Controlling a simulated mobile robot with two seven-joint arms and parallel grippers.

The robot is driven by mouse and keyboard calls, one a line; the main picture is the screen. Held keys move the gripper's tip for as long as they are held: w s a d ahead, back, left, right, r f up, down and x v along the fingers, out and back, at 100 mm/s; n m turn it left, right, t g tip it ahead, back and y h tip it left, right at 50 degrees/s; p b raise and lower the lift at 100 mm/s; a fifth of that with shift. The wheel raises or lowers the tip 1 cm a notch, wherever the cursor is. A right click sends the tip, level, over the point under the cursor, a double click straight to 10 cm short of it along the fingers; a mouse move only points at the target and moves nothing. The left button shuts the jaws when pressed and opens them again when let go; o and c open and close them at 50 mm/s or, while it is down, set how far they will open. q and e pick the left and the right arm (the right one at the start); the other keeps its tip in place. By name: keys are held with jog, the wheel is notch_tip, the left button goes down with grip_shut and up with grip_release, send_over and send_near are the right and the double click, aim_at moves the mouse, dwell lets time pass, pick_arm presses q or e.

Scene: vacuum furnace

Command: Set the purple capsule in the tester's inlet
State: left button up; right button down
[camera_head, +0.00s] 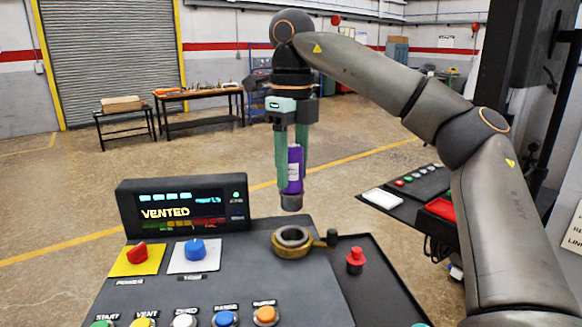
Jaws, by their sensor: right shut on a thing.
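The purple capsule (294,172) hangs upright with its dark grey lower end down and a pale label on its side. My right gripper (291,160) is shut on it, with its two green fingers pointing down at its sides. The tester's inlet (292,238) is a round brass-coloured ring with a dark opening on top of the grey console. In the picture the capsule's lower end is just above the inlet, with a gap between them. The tester's display (180,210) reads "VENTED". My left gripper is out of view.
The console carries a red knob (138,252), a blue knob (195,249) and a row of coloured buttons (185,320) at the front. A small dark lever (332,238) stands beside the inlet, and a red plunger (355,260) is to its right. A side shelf (420,190) holds trays.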

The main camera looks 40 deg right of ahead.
aim_at(293, 146)
jog(key=shift+s+f, duration=0.1)
jog(key=shift+f, duration=3.4)
jog(key=shift+f+b, duration=0.4)
jog(key=shift+f, duration=0.2)
jog(key=shift+f, duration=0.25)
jog(key=shift+c, duration=1.4)
grip_release()
notch_tip(293, 146, up, 2)
jog(key=shift+r+p, duration=0.25)
jog(key=shift+p, duration=0.2)
jog(key=shift+r, duration=5)
